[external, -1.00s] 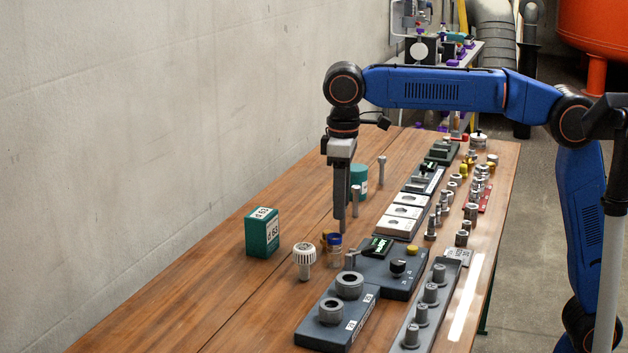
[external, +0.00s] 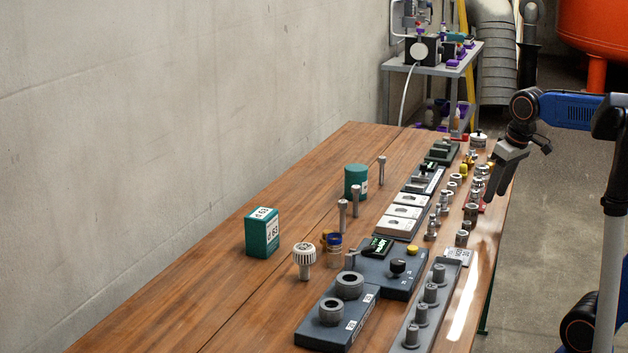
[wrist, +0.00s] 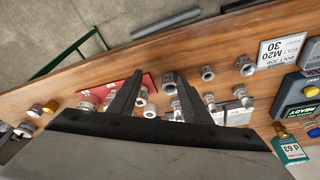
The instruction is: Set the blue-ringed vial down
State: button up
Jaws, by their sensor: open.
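The blue-ringed vial (external: 334,249) stands upright on the wooden table in the external view. My gripper (external: 495,198) is open and empty at the table's right edge, above the rows of metal fittings. In the wrist view my gripper's fingers (wrist: 150,82) are spread, with small metal fittings beyond them.
A green box (external: 262,233) and a green cylinder (external: 356,181) stand on the left side of the table. The white-capped fitting (external: 304,258) is close to the vial. Grey blocks (external: 340,318) and several metal fittings fill the right side.

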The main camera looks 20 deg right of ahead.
jog(key=s+d+f+m+t, duration=0.1)
jog(key=s+d+f+m, duration=0.1)
jog(key=s+d+f, duration=0.4)
jog(key=shift+d+h, duration=0.3)
jog(key=shift+d, duration=0.9)
jog(key=shift+o, duration=0.5)
jog(key=s+d+f+m, duration=0.1)
jog(key=s+d+f, duration=0.3)
jog(key=s+f, duration=0.1)
jog(key=shift+f+m+t+h, duration=0.3)
jog(key=shift+m+t, duration=0.1)
jog(key=shift+r, duration=0.1)
